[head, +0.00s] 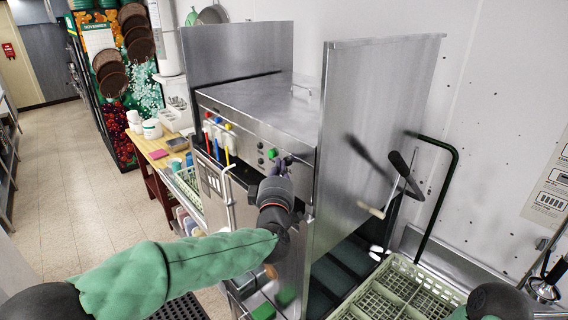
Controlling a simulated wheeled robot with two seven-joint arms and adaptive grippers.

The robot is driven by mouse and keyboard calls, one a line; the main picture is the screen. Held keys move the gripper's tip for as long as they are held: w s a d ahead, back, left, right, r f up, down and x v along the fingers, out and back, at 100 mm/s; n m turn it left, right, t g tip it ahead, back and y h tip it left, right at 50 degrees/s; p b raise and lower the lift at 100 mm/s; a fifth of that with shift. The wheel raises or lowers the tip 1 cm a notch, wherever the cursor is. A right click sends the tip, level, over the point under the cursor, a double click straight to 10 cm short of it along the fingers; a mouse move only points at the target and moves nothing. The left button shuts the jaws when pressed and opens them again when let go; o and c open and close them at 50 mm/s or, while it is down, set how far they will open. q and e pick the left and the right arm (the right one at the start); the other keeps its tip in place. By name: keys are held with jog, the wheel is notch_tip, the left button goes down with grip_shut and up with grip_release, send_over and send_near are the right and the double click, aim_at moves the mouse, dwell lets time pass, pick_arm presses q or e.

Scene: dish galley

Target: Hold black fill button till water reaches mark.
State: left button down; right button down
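A steel dish machine (265,105) stands in the middle, with a control panel (240,128) along its upper front edge. A green button (272,153) and small indicators show on the panel. My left gripper (284,163) is up at the right end of the panel, just right of the green button. Its dark fingers overlap the panel there, and I cannot tell whether they touch it or are open or shut. No black fill button can be made out; the gripper may cover it. No water level or mark is visible. My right gripper is out of view; part of my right arm shows at bottom right.
A pale green dish rack (400,290) sits at lower right beside the machine. A tall steel side panel (370,130) and a black-handled lever (402,170) stand right of my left gripper. A wooden side table (160,150) with containers stands left. The tiled floor further left is clear.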

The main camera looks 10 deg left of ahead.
pick_arm(q)
jog(key=shift+s+a+b, duration=0.5)
jog(key=shift+s, duration=0.15)
jog(key=shift+s+a+b, duration=0.55)
jog(key=shift+s+a, duration=0.25)
jog(key=shift+s, duration=0.2)
jog(key=shift+s+a+b, duration=0.55)
jog(key=shift+s+a, duration=0.2)
jog(key=shift+s, duration=0.25)
